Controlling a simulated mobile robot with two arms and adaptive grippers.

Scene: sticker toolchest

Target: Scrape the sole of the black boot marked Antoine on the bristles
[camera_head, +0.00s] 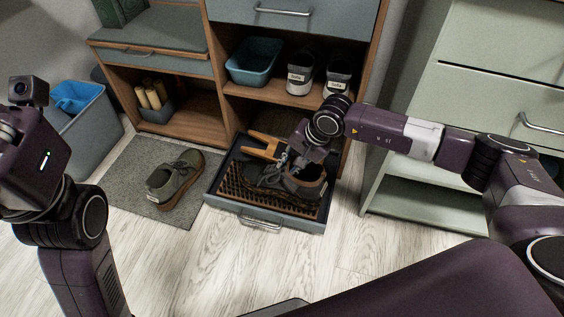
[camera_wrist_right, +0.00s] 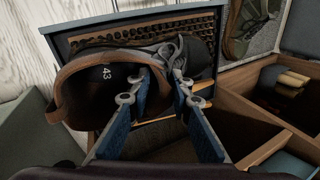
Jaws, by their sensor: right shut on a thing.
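An olive shoe (camera_head: 174,181) stands on a grey mat (camera_head: 130,165) left of the drawer. A wooden forked piece (camera_head: 264,147) lies at the drawer's back. Labelled shoes (camera_head: 299,75) and a blue bin (camera_head: 254,62) fill the shelf above. A pale cabinet (camera_head: 420,195) stands right.

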